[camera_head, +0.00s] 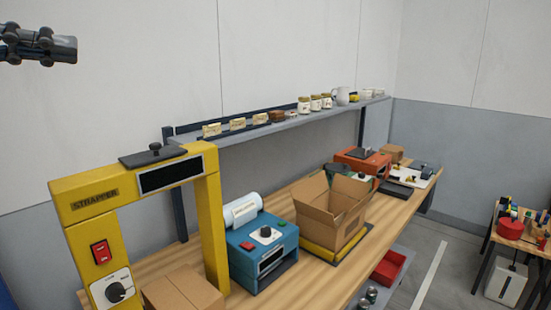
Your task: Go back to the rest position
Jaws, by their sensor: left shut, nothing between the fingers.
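My left gripper (52,46) shows at the upper left corner, dark grey, held high in front of the white wall. It is shut and empty, and it is apart from the bench and everything on it. Part of it is cut off by the left edge of the picture. My right gripper is not in view.
Beyond are a blue machine (262,250), an open carton (325,217) and an orange machine (362,161). A shelf (280,125) holds jars.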

